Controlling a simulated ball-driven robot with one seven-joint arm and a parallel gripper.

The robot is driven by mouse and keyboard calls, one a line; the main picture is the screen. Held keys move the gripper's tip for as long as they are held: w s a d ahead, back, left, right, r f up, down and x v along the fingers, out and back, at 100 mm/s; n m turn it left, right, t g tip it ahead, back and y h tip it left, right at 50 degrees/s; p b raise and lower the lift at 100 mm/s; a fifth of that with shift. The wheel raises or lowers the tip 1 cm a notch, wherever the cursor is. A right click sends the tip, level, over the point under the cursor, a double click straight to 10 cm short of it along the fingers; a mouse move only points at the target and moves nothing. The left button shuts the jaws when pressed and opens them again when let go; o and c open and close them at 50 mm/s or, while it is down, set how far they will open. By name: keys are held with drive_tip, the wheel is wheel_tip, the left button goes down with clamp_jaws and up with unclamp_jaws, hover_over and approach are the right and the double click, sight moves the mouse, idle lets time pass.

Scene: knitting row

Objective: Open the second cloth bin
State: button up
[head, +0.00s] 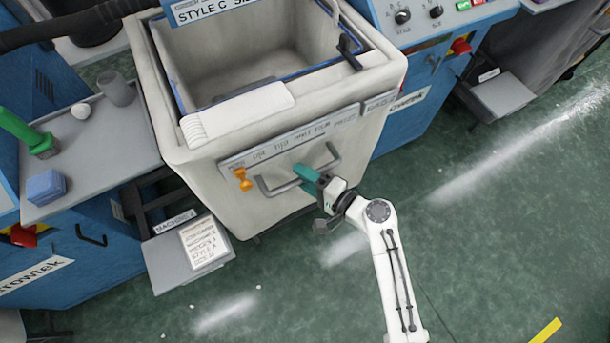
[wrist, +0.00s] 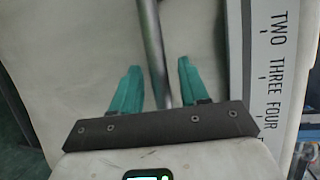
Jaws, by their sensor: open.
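A cream cloth bin (head: 230,165) with an open top stands in front of me. A white folded cloth (head: 238,112) lies over its front rim. A grey bar handle (head: 268,190) is on its front face, below a printed label strip. My gripper (head: 308,178), with teal fingers, is at the handle's middle, hiding part of it. In the wrist view the handle (wrist: 151,40) runs between the two open fingers (wrist: 158,85), which are apart from each other. I cannot tell if either finger touches it. Whether this is the second bin is not readable.
An orange latch-like part (head: 242,179) is left of the handle. A grey shelf (head: 95,155) with a green tool (head: 22,130) and a blue block (head: 46,187) is at the left. Green floor (head: 480,250) is clear at the right.

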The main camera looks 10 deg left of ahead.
clamp_jaws()
idle(0.4)
